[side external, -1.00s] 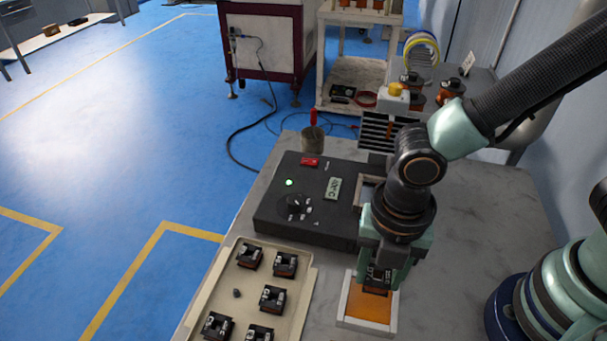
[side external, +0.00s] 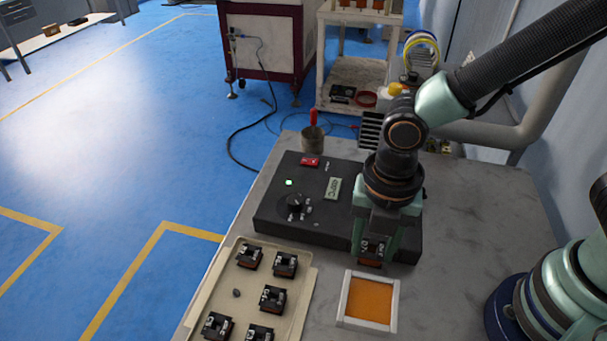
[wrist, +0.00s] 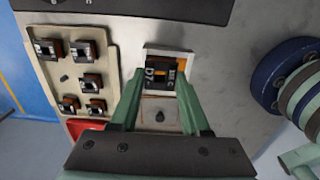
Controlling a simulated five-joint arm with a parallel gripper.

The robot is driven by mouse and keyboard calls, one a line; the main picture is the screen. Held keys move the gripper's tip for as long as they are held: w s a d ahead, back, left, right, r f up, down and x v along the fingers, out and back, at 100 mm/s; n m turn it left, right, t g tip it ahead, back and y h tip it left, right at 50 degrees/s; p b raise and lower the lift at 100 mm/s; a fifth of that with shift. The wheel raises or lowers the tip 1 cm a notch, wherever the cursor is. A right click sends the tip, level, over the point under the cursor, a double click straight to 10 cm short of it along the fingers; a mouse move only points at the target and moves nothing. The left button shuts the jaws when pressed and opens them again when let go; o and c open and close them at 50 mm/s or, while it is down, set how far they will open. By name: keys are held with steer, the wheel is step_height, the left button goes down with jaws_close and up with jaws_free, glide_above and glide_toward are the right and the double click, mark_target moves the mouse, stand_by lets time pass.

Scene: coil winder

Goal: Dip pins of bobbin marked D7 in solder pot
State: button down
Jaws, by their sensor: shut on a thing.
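My gripper (side external: 372,258) is shut on a dark bobbin with an orange-brown lower part (side external: 370,263). In the wrist view, white D7 lettering shows on the bobbin (wrist: 158,73) between the green fingers (wrist: 160,82). The pins cannot be made out. A white-framed tray with an orange surface (side external: 369,300) lies nearer the camera, apart from the bobbin.
A beige tray (side external: 308,277) with several dark bobbins stands at the left. A red-handled tool in a cup (side external: 312,140) is behind the unit. The grey bench (side external: 470,240) is clear to the right of my gripper.

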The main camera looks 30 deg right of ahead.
steer(key=w+d, duration=0.2)
steer(key=w+d+r, duration=0.1)
steer(key=w+d, duration=0.1)
steer(key=w, duration=0.1)
steer(key=w+d+r, duration=0.1)
steer(key=w+d, duration=0.1)
steer(key=shift+w, duration=0.25)
steer(key=w+d, duration=0.1)
steer(key=d, duration=0.1)
steer(key=w+d+r, duration=0.1)
steer(key=d, duration=0.1)
steer(key=w+d, duration=0.2)
steer(key=shift+r, duration=0.3)
steer(key=shift+f, duration=2.1)
steer(key=shift+f, duration=0.8)
steer(key=shift+r, duration=0.15)
steer(key=shift+r, duration=2.65)
